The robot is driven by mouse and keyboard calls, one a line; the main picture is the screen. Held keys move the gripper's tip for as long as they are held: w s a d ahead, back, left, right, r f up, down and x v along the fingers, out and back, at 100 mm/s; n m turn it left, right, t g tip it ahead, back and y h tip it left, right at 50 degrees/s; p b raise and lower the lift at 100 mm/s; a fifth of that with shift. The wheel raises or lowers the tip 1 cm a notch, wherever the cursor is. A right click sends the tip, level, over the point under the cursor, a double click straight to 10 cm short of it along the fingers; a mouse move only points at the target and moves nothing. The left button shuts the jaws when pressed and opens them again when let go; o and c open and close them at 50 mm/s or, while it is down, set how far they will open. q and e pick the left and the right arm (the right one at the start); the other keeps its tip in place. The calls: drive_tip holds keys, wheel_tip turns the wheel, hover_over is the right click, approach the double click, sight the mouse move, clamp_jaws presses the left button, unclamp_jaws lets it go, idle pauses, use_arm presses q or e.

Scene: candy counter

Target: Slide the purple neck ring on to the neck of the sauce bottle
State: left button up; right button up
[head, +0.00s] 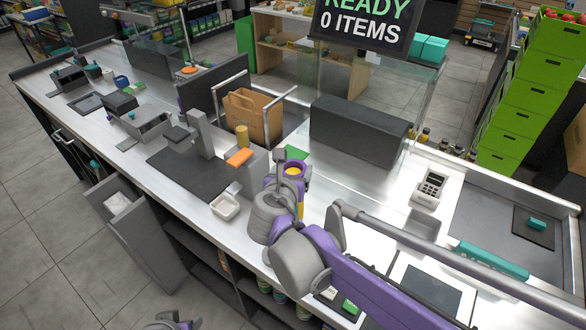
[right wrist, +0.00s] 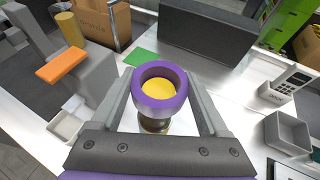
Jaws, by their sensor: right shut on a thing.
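My right gripper (right wrist: 158,98) is shut on the purple neck ring (right wrist: 178,99), with one finger on each side of it. The ring is level, its opening facing up. A yellow round top shows inside the opening, lower than the ring's rim. Part of a dark bottle (right wrist: 155,125) with a yellowish band shows directly below the ring, largely hidden by the gripper. I cannot tell how far the ring is down around the bottle. In the head view the ring (head: 296,163) shows beyond my right wrist, partly covered by the gripper.
A green card (head: 296,152) lies just behind the ring. A white tray (head: 225,206) and an orange-topped grey stand (head: 241,157) are to the left. A paper bag (head: 250,115) and a long dark box (head: 355,131) stand behind. A card terminal (head: 431,187) is to the right.

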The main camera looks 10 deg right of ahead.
drive_tip(key=shift+f+b, duration=1.3)
drive_tip(key=shift+f, duration=0.9)
idle(5.7)
